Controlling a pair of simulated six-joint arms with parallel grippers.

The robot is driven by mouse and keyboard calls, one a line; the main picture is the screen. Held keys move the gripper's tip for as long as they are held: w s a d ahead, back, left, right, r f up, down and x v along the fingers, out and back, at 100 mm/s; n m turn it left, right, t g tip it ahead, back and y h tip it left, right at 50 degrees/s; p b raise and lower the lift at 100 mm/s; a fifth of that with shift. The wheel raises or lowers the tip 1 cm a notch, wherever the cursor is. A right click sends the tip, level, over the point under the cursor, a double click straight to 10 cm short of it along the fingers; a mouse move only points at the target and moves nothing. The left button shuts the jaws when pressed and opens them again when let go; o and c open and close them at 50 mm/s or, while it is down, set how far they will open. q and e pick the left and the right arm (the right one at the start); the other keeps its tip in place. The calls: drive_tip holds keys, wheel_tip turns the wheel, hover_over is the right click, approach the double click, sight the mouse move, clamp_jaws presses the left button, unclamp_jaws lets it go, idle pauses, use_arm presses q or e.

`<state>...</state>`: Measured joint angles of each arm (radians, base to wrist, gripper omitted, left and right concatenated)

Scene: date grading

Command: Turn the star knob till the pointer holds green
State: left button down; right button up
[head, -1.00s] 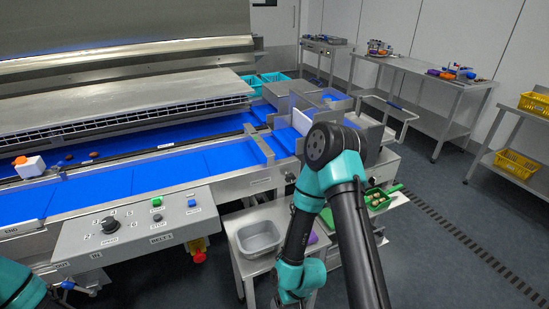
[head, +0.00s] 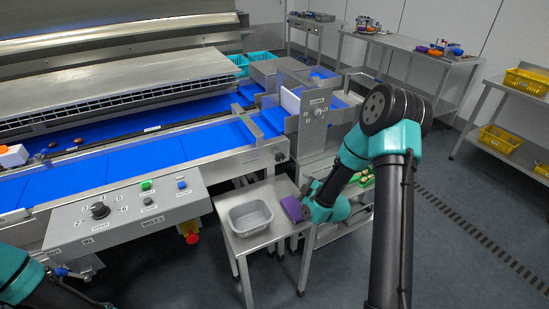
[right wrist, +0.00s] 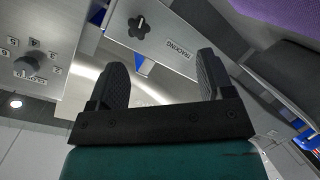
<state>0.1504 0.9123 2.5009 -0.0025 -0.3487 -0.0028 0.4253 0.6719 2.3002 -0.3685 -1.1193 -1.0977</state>
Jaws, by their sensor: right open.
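The black star knob (right wrist: 139,27) shows in the right wrist view on a grey metal plate beside a label reading TRACKING. In the head view a small dark knob (head: 280,157) at the conveyor's end looks like the same one. My right gripper (right wrist: 161,60) is open and empty, its two fingers apart from the knob, which lies beyond the left finger. In the head view the right gripper (head: 308,192) is low, over the side table near the purple cloth. I cannot make out a pointer or green mark. My left arm shows at bottom left; its gripper is out of view.
A numbered dial (right wrist: 27,65) sits near the star knob; its box (head: 316,122) stands at the conveyor's end. The side table (head: 262,245) holds a grey tub (head: 250,230) and a purple cloth (head: 292,208). A control panel (head: 125,215) is at left.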

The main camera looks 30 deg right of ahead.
sight(280, 158)
drive_tip(key=shift+w+r+t+h, duration=0.25)
drive_tip(key=shift+w+t, duration=0.3)
drive_tip(key=shift+t, duration=0.45)
drive_tip(key=shift+w+a+r+t+h, duration=0.1)
drive_tip(key=shift+w+r+t+h, duration=0.15)
drive_tip(key=shift+t, duration=0.45)
drive_tip(key=w, duration=1.7)
drive_tip(key=shift+w, duration=0.2)
drive_tip(key=shift+c, duration=0.5)
drive_tip(key=c, duration=0.8)
drive_tip(key=shift+m, duration=0.4)
